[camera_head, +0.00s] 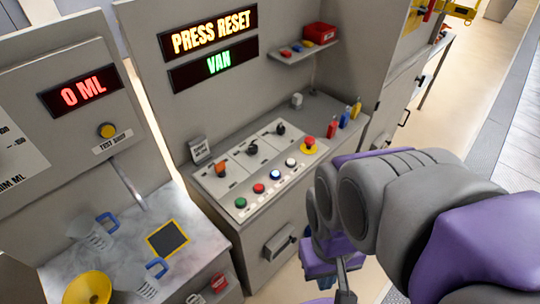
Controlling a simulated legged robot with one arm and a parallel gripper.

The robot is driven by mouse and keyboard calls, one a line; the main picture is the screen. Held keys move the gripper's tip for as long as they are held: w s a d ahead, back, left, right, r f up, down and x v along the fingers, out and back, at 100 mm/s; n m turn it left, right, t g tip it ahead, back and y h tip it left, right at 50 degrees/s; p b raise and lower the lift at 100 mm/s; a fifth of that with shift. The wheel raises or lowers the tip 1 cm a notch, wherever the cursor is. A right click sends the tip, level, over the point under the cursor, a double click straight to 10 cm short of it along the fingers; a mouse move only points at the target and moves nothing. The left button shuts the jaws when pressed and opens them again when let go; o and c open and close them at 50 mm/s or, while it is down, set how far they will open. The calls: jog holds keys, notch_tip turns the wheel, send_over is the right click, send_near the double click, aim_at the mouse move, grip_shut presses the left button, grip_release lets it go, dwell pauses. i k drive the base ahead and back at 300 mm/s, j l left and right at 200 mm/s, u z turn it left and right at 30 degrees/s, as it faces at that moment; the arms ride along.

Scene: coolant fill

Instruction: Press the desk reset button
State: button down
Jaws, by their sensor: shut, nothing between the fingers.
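The control desk (222,186) carries a slanted row of round buttons: a green button (241,202), a red button (258,188), a blue button (275,174) that looks lit, and a white button (290,162). A red mushroom button (308,145) on a yellow base is at the row's far end. The small labels are too small to read, so I cannot tell which is the reset button. My gripper (342,282) is low in the view, right of the desk front, shut and empty, apart from the buttons. My arm partly hides it.
The upper sign (215,32) reads PRESS RESET; the lower sign (214,65) reads VAN. A 0 ML display (82,91) is at left. Jugs (92,234) and a yellow funnel (88,288) stand on the left counter. A shelf (303,52) juts above the desk. Floor is open at right.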

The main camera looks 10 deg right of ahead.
aim_at(276, 174)
jog(key=j+z, duration=0.25)
jog(key=j, duration=0.15)
jog(key=k+j+z, duration=0.1)
jog(key=j+z, duration=0.15)
jog(key=j, duration=0.15)
jog(key=k+j+z, duration=0.1)
jog(key=j+z, duration=0.15)
jog(key=j, duration=0.15)
